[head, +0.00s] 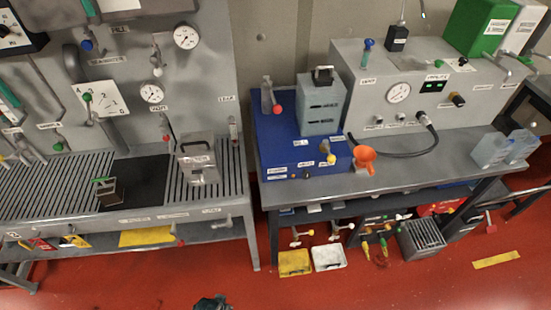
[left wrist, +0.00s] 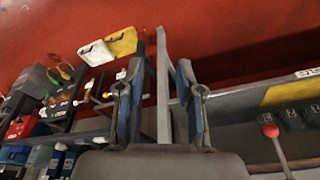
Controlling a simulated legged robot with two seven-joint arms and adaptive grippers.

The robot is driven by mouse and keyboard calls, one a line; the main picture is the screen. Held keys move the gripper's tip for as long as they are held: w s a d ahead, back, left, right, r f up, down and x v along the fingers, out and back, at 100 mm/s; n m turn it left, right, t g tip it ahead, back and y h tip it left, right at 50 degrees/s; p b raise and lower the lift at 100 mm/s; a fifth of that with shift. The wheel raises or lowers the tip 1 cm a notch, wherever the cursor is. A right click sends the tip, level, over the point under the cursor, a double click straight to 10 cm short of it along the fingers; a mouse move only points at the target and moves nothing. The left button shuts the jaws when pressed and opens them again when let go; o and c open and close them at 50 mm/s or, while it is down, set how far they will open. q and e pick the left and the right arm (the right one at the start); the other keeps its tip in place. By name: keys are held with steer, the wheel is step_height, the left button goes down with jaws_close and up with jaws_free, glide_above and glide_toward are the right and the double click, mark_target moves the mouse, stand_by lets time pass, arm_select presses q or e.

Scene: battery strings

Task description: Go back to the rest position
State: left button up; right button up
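My left gripper (left wrist: 160,75) fills the lower middle of the left wrist view. Its two fingers stand apart with nothing held between them; a grey bench leg (left wrist: 163,100) shows in the gap, behind the fingers. In the head view only a small dark part of a gripper (head: 211,303) shows at the bottom edge, low in front of the left bench; it appears to be the left one. My right gripper does not show in either view.
Yellow (head: 294,263) and white (head: 328,257) trays lie on the floor. The red floor (head: 420,295) in front is mostly clear.

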arm_select(q)
steer(key=s+a+f, duration=0.1)
steer(key=s+f, duration=0.6)
steer(key=f, duration=0.6)
steer(key=s+a+f+g, duration=0.1)
steer(key=s+f, duration=0.7)
steer(key=f, duration=0.5)
steer(key=shift+a+g, duration=0.15)
steer(key=shift+g, duration=0.15)
steer(key=shift+s, duration=0.1)
